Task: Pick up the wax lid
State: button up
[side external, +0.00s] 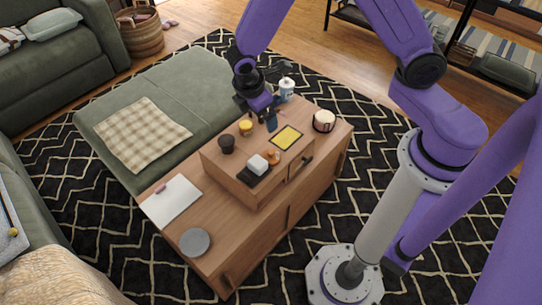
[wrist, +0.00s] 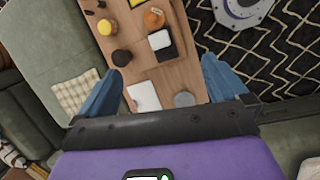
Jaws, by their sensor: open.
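Which object is the wax lid is not clear to me. A flat grey round disc (side external: 195,241) that looks like a lid lies on the low wooden table near its front end; it also shows in the wrist view (wrist: 184,99). A small yellow jar-like object (side external: 246,127) and an orange round object (side external: 273,157) sit on the raised wooden box; the wrist view also shows the yellow one (wrist: 106,27) and the orange one (wrist: 154,18). My gripper (side external: 258,115) is open and empty above the box's far end. Its blue fingers (wrist: 160,65) are spread wide.
The wooden box (side external: 232,171) also bears a dark cup (side external: 227,144), a white block (side external: 257,164) on a black item, and a yellow-faced tile (side external: 286,138). A white bottle (side external: 286,87) and white-and-dark pot (side external: 324,121) stand beyond. A white booklet (side external: 171,201) lies left.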

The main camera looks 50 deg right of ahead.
aim_at(271, 152)
jog(key=w+d+f+n, duration=0.1)
jog(key=d+f, duration=0.2)
jog(key=f, duration=0.7)
jog(key=w+d+f, duration=0.2)
jog(key=d+f, duration=0.2)
jog(key=f, duration=0.6)
jog(key=w+d+f+n+g+h, duration=0.1)
jog(key=w+d+f, duration=0.1)
jog(key=f, duration=0.9)
jog(key=shift+w+d+f+n, duration=0.1)
jog(key=shift+d+n, duration=0.2)
jog(key=shift+d, duration=0.6)
jog(key=c, duration=1)
